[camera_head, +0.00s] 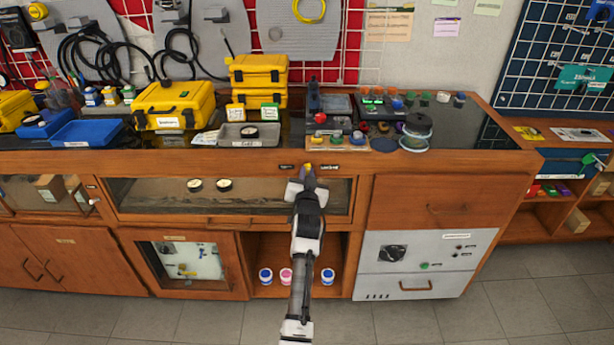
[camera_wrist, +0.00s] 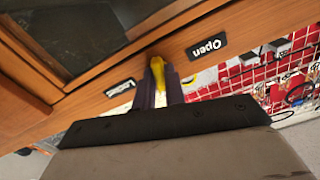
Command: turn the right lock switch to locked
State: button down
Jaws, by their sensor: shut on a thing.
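The right lock switch is a small yellow knob (camera_head: 308,167) on the wooden strip above the long glass-front drawer. In the wrist view the yellow knob (camera_wrist: 157,68) sits between an "Open" label (camera_wrist: 206,47) and a "Locked" label (camera_wrist: 119,88). My gripper (camera_head: 307,173) reaches up to the strip from below. Its two fingers (camera_wrist: 160,85) are shut on the knob, one on each side. The fingers hide part of the knob, so I cannot tell which label it points to.
The long glass-front drawer (camera_head: 150,216) lies just below the strip. An open shelf (camera_head: 262,248) with several small tubs is under my arm. The bench top above carries yellow cases (camera_head: 174,104), a grey tray (camera_head: 233,141) and a board of coloured buttons (camera_head: 338,147).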

jog(key=m, duration=0.5)
jog(key=shift+m, duration=0.4)
dwell(0.4)
jog(key=c, duration=1.5)
grip_release()
jog(key=shift+o, duration=0.2)
jog(key=shift+s, duration=0.1)
jog(key=s+b, duration=0.2)
jog(key=s, duration=1.1)
jog(key=shift+s, duration=0.35)
